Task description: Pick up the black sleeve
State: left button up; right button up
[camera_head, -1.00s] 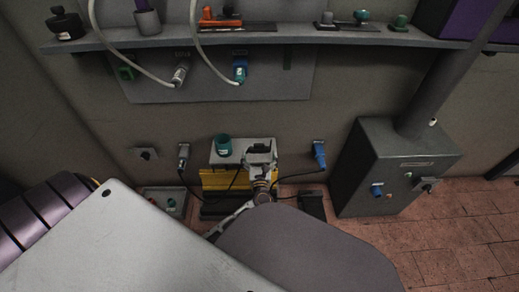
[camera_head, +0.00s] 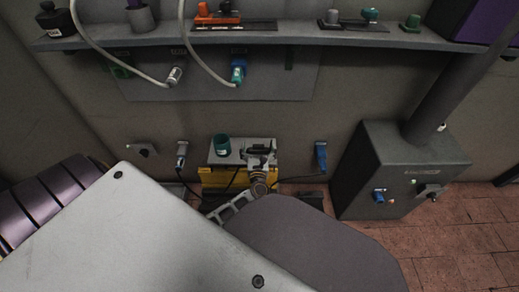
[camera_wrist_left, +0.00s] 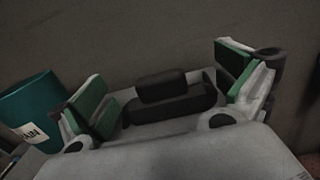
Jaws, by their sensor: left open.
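The black sleeve (camera_wrist_left: 163,87) appears in the left wrist view as a short dark rounded piece. It lies against a longer black block (camera_wrist_left: 172,108) on a light grey surface. In that view my left gripper (camera_wrist_left: 168,88) is open, its green-padded fingers apart on either side of these black pieces. Neither pad visibly touches them. In the head view my left gripper (camera_head: 260,156) is over the right part of a small grey-topped stand (camera_head: 226,158) by the wall. There the gripper covers the sleeve, which I cannot make out separately. My right gripper is in neither current view.
A teal cup (camera_head: 221,144) stands on the stand, left of the gripper; it also shows in the wrist view (camera_wrist_left: 30,108). A grey box (camera_head: 400,165) with a pipe stands right. A shelf (camera_head: 270,36) runs above.

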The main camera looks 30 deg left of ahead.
aim_at(259, 145)
jog(key=shift+s+f, duration=0.2)
jog(key=shift+s, duration=0.1)
pick_arm(q)
jog(key=c, duration=1)
pick_arm(e)
jog(key=shift+w+r, duration=0.15)
jog(key=shift+w, duration=0.05)
pick_arm(q)
jog(key=shift+r, duration=0.15)
jog(key=shift+r+p, duration=0.35)
jog(key=shift+r, duration=0.15)
notch_tip(259, 145, up, 7)
jog(key=p, duration=0.3)
jog(key=shift+f, duration=0.1)
jog(key=shift+r+p, duration=0.45)
jog(key=shift+r, duration=0.5)
pick_arm(e)
notch_tip(259, 145, up, 9)
jog(key=d+g+h, duration=0.1)
jog(key=d, duration=0.1)
jog(key=shift+s+n+g, duration=0.35)
jog(key=shift+n+g, duration=0.05)
